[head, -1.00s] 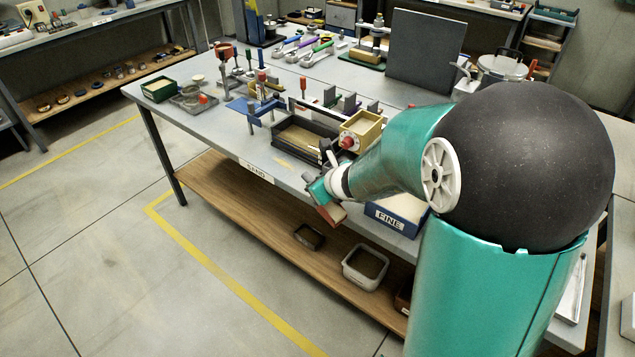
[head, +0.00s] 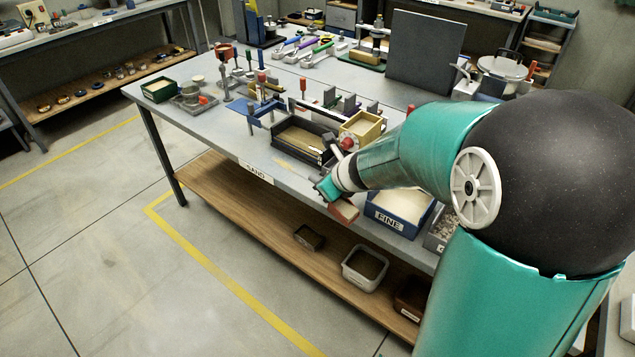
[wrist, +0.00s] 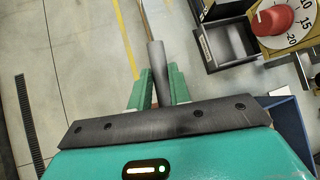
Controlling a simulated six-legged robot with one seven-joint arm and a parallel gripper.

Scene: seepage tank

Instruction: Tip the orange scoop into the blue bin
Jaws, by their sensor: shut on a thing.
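My gripper (head: 327,188) is at the front edge of the sand table. In the wrist view its green fingers (wrist: 160,88) are shut on a grey round handle (wrist: 157,62). The orange scoop (head: 343,210) shows as a small reddish-brown body just below the gripper in the head view. It is mostly hidden in the wrist view, and I cannot tell its contents or exact tilt. The blue bin (head: 390,221), labelled FINE and holding pale material, is just right of the scoop. Part of a blue wall (wrist: 292,125) shows at the right of the wrist view.
A black tray (head: 298,146) and a yellow box (head: 362,127) with a red knob (head: 348,143) stand behind the gripper. A gravel-filled container (head: 440,232) is right of the bin. The lower shelf (head: 240,212) holds several tubs.

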